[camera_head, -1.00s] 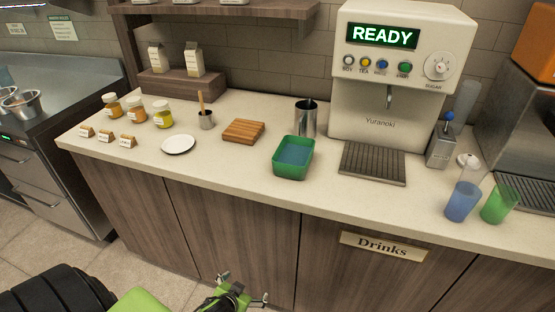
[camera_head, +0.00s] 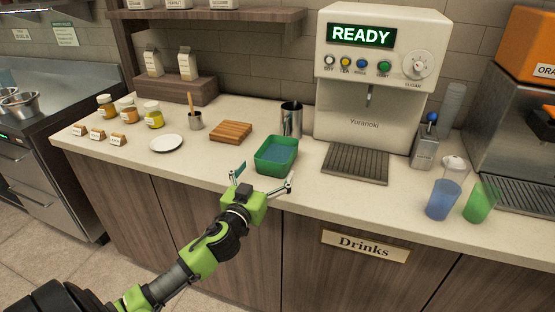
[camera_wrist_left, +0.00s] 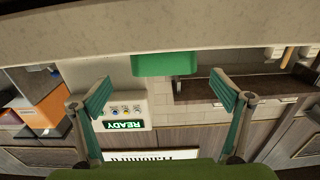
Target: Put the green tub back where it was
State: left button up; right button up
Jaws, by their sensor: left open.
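The green tub (camera_head: 275,157) stands on the counter, left of the drinks machine's drip tray and in front of a metal cup. Its inside looks bluish. My left gripper (camera_head: 263,180) is open and empty, just in front of the tub at the counter's front edge, with its fingers spread towards it. In the left wrist view the tub (camera_wrist_left: 165,64) shows upside down, beyond and between the two open fingers (camera_wrist_left: 165,95). I see no contact between fingers and tub. My right gripper is not in view.
A wooden board (camera_head: 231,131), a white plate (camera_head: 166,143) and a metal cup (camera_head: 291,119) stand near the tub. The drip tray (camera_head: 355,163) is to its right. Blue (camera_head: 443,199) and green (camera_head: 481,202) cups stand further right. Bare counter lies between plate and tub.

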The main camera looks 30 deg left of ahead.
pick_arm(q)
jog(key=b, duration=0.1)
send_near(275, 156)
jog(key=w+r, duration=0.2)
jog(key=w+d+r, duration=0.1)
jog(key=w+r, duration=0.1)
jog(key=w, duration=0.1)
jog(key=shift+s, duration=0.1)
jog(key=c, duration=1.5)
jog(key=shift+r, duration=0.1)
jog(key=shift+c, duration=0.7)
jog(key=shift+r, duration=0.2)
